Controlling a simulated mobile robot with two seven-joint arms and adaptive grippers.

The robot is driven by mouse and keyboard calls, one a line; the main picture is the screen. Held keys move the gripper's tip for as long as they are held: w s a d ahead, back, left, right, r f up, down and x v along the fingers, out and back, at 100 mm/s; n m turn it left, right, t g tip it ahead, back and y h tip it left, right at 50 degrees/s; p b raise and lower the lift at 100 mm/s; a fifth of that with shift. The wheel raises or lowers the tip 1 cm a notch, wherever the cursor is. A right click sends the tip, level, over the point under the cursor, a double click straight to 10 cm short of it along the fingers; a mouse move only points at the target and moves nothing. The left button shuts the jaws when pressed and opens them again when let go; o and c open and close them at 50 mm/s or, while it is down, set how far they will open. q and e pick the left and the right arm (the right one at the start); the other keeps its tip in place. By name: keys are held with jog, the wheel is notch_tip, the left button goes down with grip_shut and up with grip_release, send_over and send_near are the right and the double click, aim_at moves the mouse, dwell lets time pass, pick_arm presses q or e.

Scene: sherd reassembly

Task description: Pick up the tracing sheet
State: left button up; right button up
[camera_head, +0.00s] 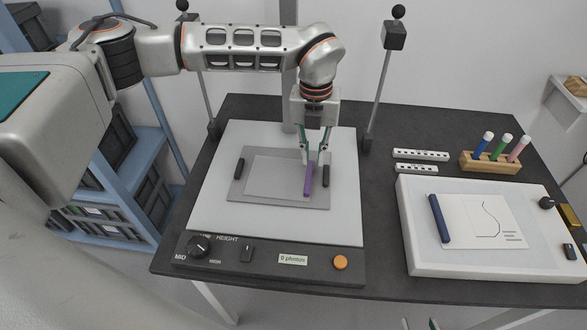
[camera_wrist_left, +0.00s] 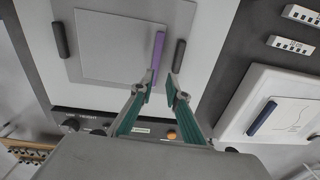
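A clear grey sheet (camera_head: 270,178) with a purple strip (camera_head: 308,181) along its right edge, which looks like the tracing sheet, lies on a darker grey plate (camera_head: 237,193). In the left wrist view the sheet (camera_wrist_left: 112,50) and purple strip (camera_wrist_left: 158,50) also show. My right gripper (camera_head: 421,323) shows only as two separated fingertips at the bottom edge.
Two dark bars (camera_head: 239,169) (camera_head: 326,176) flank the sheet on the white-topped panel (camera_head: 225,220). To the right, a white board (camera_head: 425,262) holds a paper with a curved line (camera_head: 485,225) and a blue strip (camera_head: 439,218). A pen rack (camera_head: 490,164) and posts (camera_head: 378,85) stand behind.

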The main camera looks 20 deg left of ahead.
aim_at(309, 176)
pick_arm(q)
jog(key=shift+w+a, duration=0.4)
jog(key=shift+a, duration=0.15)
jog(key=shift+f, duration=0.3)
jog(key=f, duration=0.6)
jog(key=shift+s+d+f+b, duration=0.15)
jog(key=shift+s+f+b, duration=0.15)
jog(key=shift+s+f, duration=0.05)
grip_shut()
